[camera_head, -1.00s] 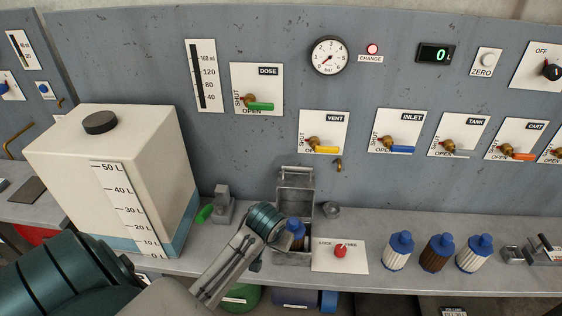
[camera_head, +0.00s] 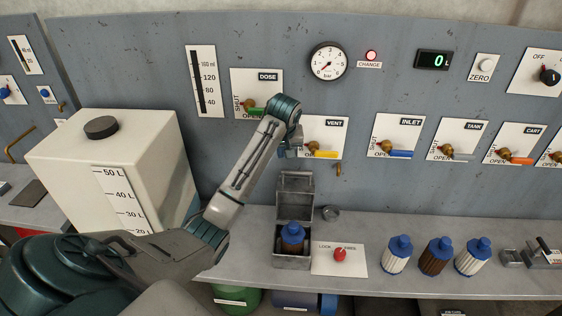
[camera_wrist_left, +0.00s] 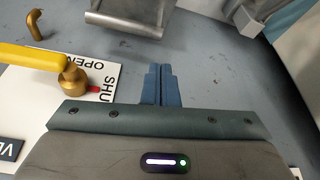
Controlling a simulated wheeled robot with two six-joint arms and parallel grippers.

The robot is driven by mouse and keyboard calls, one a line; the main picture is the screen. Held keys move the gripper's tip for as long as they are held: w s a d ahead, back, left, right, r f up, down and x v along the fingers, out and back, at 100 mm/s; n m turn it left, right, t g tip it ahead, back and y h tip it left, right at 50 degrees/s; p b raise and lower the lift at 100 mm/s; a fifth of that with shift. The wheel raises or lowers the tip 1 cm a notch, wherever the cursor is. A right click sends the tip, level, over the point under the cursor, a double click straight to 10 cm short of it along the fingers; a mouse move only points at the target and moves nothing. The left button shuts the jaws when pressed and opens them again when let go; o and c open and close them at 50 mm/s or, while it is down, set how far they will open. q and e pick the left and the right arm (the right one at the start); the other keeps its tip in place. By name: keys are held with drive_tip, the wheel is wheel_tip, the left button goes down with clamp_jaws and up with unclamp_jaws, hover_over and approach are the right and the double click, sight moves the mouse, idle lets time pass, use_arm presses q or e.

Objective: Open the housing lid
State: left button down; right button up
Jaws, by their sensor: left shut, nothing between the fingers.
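The grey metal housing (camera_head: 293,262) stands on the bench, with its lid (camera_head: 296,184) swung up and standing upright at its back. A brown filter cartridge with a blue cap (camera_head: 292,229) sits inside the open housing. My left gripper (camera_head: 293,151) is above the lid, close to the panel beside the VENT plate, apart from the housing. Its blue fingers (camera_wrist_left: 159,84) are shut with nothing between them in the left wrist view. A grey metal part, probably the lid (camera_wrist_left: 128,18), shows at the top there. My right gripper is out of view.
The yellow VENT handle (camera_head: 322,154) is just right of my gripper. A red knob (camera_head: 340,255) on the LOCK plate stands right of the housing. Several blue-capped cartridges (camera_head: 398,255) stand further right. A white tank (camera_head: 110,165) is at left.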

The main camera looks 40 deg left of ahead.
use_arm(q)
drive_tip(key=p, duration=0.2)
hover_over(281, 180)
wheel_tip(281, 180, down, 6)
drive_tip(key=shift+a+f, duration=0.1)
drive_tip(key=shift+w+a+f, duration=0.1)
drive_tip(key=shift+w+f, duration=0.1)
drive_tip(key=shift+f, duration=0.15)
